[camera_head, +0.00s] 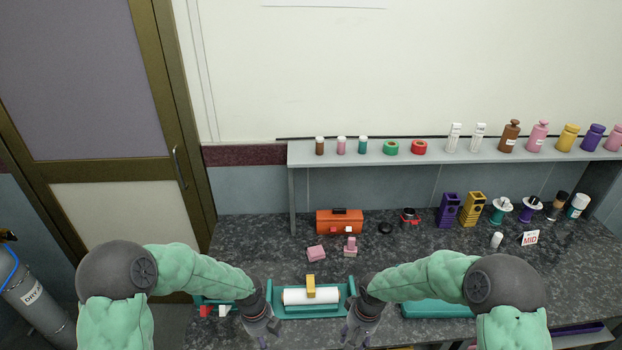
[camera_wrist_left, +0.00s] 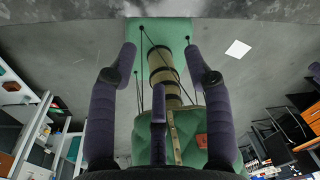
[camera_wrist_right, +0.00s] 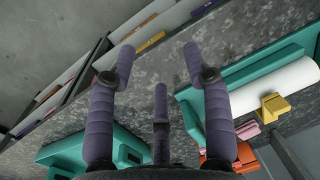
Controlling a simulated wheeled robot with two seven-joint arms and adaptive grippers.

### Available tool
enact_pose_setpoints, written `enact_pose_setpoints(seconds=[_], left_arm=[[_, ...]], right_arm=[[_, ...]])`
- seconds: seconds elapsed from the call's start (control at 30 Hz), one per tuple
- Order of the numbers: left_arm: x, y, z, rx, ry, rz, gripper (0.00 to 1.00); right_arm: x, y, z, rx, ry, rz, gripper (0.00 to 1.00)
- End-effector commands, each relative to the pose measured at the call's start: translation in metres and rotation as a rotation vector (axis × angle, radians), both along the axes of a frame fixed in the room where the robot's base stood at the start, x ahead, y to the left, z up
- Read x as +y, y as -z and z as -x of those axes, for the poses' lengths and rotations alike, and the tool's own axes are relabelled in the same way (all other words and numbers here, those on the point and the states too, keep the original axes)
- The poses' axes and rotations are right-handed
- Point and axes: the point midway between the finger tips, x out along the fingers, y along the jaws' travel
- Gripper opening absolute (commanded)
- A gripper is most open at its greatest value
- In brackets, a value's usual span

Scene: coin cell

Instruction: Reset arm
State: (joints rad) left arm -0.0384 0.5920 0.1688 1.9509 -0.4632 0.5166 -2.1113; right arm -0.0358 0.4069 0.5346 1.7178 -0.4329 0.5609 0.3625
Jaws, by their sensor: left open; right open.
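My left gripper (camera_head: 266,338) is at the front edge of the dark speckled counter, left of a teal holder with a white roll. In the left wrist view its fingers (camera_wrist_left: 160,60) are spread, with nothing between them. My right gripper (camera_head: 354,338) is at the front edge, just right of that holder. In the right wrist view its fingers (camera_wrist_right: 160,58) are apart and empty, with bare counter beyond. Both arms are bent, with forearms reaching inward over the counter.
The teal holder (camera_head: 282,311) carries the white roll (camera_head: 297,298) and a yellow block (camera_head: 311,283). A teal tray (camera_head: 436,309) lies right. Behind are pink blocks (camera_head: 316,254), an orange toolbox (camera_head: 330,222) and a shelf (camera_head: 300,154) with bottles. The counter's middle is mostly clear.

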Motion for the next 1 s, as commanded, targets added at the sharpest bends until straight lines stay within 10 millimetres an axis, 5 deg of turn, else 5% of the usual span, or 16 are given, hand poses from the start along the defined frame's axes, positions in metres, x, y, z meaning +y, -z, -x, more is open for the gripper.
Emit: enact_pose_setpoints(seconds=[0.5, 1.0], left_arm=[[-0.031, 0.103, 0.085, 0.297, -1.262, 0.133, 0.50], [-0.029, 0.162, 0.165, 0.593, -2.512, 0.080, 0.50]], right_arm=[[0.030, 0.102, 0.083, 0.026, 0.097, -0.200, 0.50], [0.030, 0.159, 0.167, 0.005, 0.242, -0.228, 0.50]])
